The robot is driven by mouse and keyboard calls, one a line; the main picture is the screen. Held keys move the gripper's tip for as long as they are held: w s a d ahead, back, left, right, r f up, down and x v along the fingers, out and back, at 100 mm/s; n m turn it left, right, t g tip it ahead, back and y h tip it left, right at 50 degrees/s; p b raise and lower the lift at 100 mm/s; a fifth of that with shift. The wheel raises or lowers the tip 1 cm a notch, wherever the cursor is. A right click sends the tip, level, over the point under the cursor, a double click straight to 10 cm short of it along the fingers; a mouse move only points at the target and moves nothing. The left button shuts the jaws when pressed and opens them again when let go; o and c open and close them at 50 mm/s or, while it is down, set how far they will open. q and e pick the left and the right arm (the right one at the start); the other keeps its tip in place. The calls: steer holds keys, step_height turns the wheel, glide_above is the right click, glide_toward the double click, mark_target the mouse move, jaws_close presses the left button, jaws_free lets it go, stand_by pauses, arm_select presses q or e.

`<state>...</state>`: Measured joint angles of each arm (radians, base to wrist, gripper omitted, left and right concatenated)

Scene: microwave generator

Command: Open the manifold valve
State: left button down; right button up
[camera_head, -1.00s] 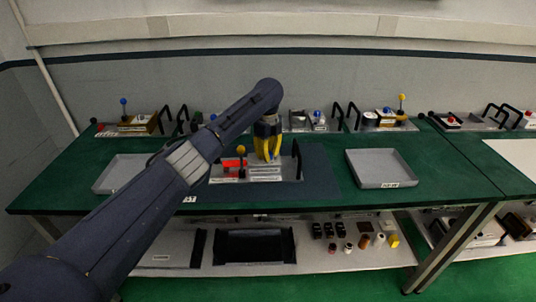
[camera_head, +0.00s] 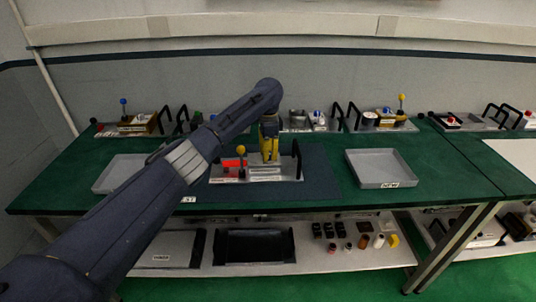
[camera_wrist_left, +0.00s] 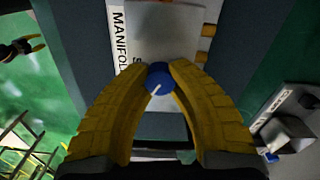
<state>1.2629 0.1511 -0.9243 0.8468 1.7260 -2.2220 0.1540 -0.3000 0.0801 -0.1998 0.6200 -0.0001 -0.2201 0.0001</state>
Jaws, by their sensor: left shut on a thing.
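The microwave generator unit (camera_head: 290,177) is a grey plate on the dark mat, with a red block (camera_head: 232,167) and a yellow-balled lever (camera_head: 241,150). In the left wrist view a blue round knob (camera_wrist_left: 159,77) with a white mark stands beside a label (camera_wrist_left: 119,38) starting with "MANIFOL"; I take it as the manifold valve. My left gripper (camera_head: 269,160) has yellow fingers pointing down over the unit. In the left wrist view its fingertips (camera_wrist_left: 158,74) are shut around the blue knob. A small black and yellow shape (camera_wrist_left: 22,47), perhaps my right gripper, shows at that view's upper left.
A grey tray (camera_head: 407,180) lies right of the mat. Another tray (camera_head: 113,181) lies at left, partly behind my arm. Several units with levers and black handles line the table's back. The lower shelf holds a black tray (camera_head: 254,263) and small parts.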

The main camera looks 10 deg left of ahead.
arm_select(q)
steer(key=n, duration=0.5)
steer(key=shift+n, duration=0.3)
stand_by(0.4)
steer(key=c, duration=1.1)
jaws_free()
steer(key=shift+o, duration=0.2)
steer(key=shift+r, duration=0.1)
step_height(320, 180, up, 12)
